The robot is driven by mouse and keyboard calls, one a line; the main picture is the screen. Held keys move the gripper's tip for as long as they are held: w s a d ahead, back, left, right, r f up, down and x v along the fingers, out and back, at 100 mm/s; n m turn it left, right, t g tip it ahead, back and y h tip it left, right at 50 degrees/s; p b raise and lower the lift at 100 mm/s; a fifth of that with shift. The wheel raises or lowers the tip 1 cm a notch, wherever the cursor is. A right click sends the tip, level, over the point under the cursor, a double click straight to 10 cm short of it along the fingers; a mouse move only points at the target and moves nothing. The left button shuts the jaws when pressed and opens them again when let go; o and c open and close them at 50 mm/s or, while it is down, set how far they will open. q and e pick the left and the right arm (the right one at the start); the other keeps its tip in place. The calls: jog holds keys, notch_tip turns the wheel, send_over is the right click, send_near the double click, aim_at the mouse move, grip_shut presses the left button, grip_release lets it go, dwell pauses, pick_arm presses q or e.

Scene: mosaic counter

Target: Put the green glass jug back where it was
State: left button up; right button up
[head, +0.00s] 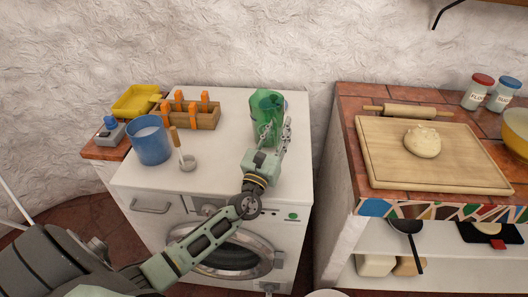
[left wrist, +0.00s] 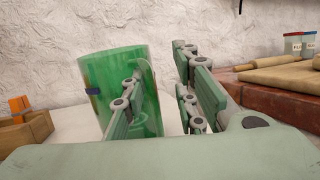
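The green glass jug (head: 266,103) stands upright on the white washing machine top (head: 225,155), near its back right. It is see-through and also shows in the left wrist view (left wrist: 110,75). My left gripper (head: 278,127) is at the jug's front right side with its fingers apart. In the left wrist view the left finger overlaps the jug, and the right finger is clear of it to the right. The gap between the fingers holds nothing that I can see. I cannot tell whether the left finger touches the glass. My right gripper is not in view.
A yellow tray (head: 136,101) is behind. Right, across a gap, a tiled counter holds a board (head: 440,172) with dough.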

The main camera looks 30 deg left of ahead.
pick_arm(q)
jog(key=s+d+b, duration=0.1)
jog(key=s+d, duration=0.1)
jog(key=s, duration=1.1)
jog(key=shift+f, duration=0.2)
